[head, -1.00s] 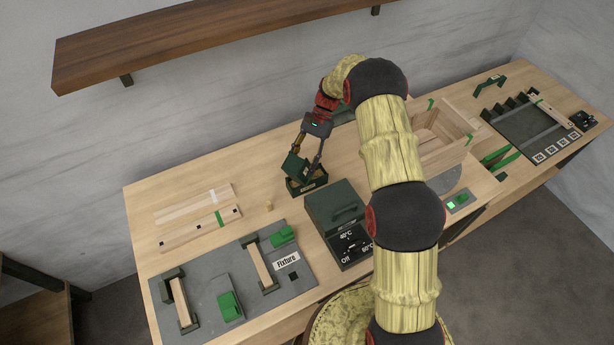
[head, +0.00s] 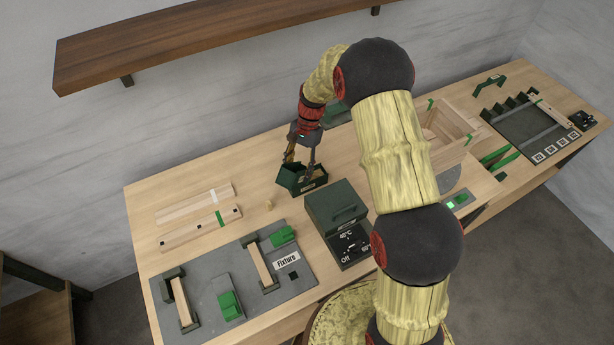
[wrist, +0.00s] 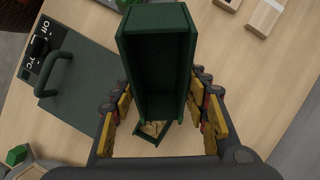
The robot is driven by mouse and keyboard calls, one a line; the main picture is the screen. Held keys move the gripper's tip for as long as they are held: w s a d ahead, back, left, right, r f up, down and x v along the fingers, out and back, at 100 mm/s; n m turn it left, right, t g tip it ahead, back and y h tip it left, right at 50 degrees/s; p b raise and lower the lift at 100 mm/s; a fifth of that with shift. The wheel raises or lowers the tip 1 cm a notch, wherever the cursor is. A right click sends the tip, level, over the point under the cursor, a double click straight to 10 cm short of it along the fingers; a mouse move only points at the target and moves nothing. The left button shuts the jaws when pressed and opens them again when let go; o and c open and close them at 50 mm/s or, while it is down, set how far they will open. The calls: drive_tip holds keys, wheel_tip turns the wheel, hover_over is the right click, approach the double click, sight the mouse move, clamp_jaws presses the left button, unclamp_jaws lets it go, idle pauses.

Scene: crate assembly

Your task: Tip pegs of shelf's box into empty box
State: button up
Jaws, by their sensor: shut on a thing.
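My gripper (head: 301,160) is shut on a dark green box (wrist: 158,70), seen between my fingers in the wrist view. The visible inside of this held box looks empty. In the head view the held box (head: 287,178) is low over the table, partly hidden by my fingers. A second dark green box (head: 314,186) with a pale label stands on the table right beside or under it. Wood-coloured pegs (wrist: 152,128) show in this second box in the wrist view. I cannot tell whether the two boxes touch.
A dark green heater unit (head: 337,208) with a handle is close in front. Wooden strips (head: 200,218) and a grey fixture plate (head: 213,287) lie left. A wooden crate (head: 450,135) stands right. The wall shelf (head: 215,40) is bare.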

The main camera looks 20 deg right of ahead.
drive_tip(key=shift+s+a+f+t+h+b, duration=0.3)
drive_tip(key=shift+t+h, duration=0.35)
drive_tip(key=shift+h, duration=0.05)
drive_tip(key=shift+s+a+f+t+h+b, duration=0.25)
drive_tip(key=shift+a+t+h+b, duration=0.05)
drive_tip(key=shift+t+h, duration=0.4)
drive_tip(key=shift+w+f+t+h+b, duration=0.1)
drive_tip(key=shift+f+t+h+b, duration=0.2)
drive_tip(key=shift+b, duration=0.1)
drive_tip(key=shift+f+b, duration=0.2)
drive_tip(key=shift+b, duration=0.25)
drive_tip(key=t+h+b, duration=0.1)
drive_tip(key=b, duration=0.1)
drive_tip(key=shift+a+f+b, duration=0.1)
drive_tip(key=shift+f+b, duration=0.3)
drive_tip(key=shift+f+t+h+b, duration=0.15)
drive_tip(key=shift+t+h+b, duration=0.2)
drive_tip(key=shift+b, duration=0.8)
drive_tip(key=h+b, duration=0.1)
drive_tip(key=b, duration=0.3)
drive_tip(key=shift+f+t+b, duration=0.3)
drive_tip(key=shift+b, duration=1)
drive_tip(key=shift+r+t+h, duration=0.1)
drive_tip(key=shift+t+h, duration=0.15)
drive_tip(key=shift+t, duration=0.05)
